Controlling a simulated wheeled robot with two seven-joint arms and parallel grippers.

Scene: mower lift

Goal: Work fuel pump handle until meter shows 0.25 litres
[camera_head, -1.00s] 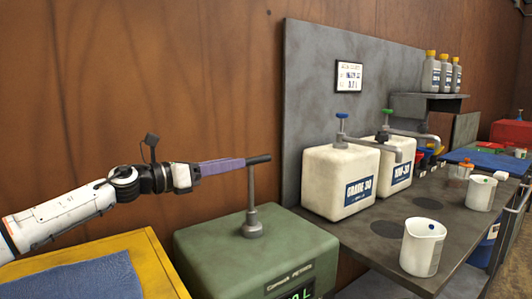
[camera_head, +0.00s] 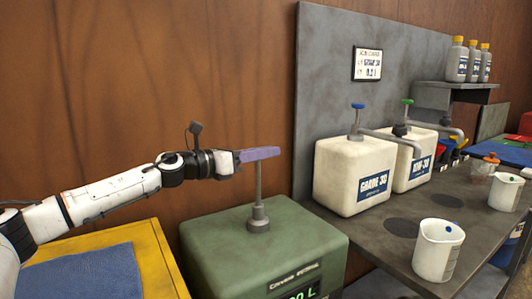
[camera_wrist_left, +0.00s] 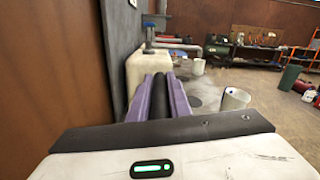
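The fuel pump is a dark green box (camera_head: 225,252) at the lower middle of the head view. A grey post (camera_head: 259,185) stands upright on its top and carries the handle. Its lit green meter (camera_head: 300,292) is cut by the lower edge; the digits are partly out of view and I cannot read the whole value. My left gripper (camera_head: 262,153) reaches in level from the left at the post's top. In the wrist view, its purple fingers lie close along both sides of the black handle grip (camera_wrist_left: 165,100). The fingers hide the grip in the head view. My right gripper is not in view.
A yellow bench (camera_head: 160,255) with a blue cloth (camera_head: 90,275) is left of the pump. On the grey bench to the right stand two white jugs (camera_head: 350,175) with pump tops and a white beaker (camera_head: 437,250). A grey panel (camera_head: 320,80) rises behind.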

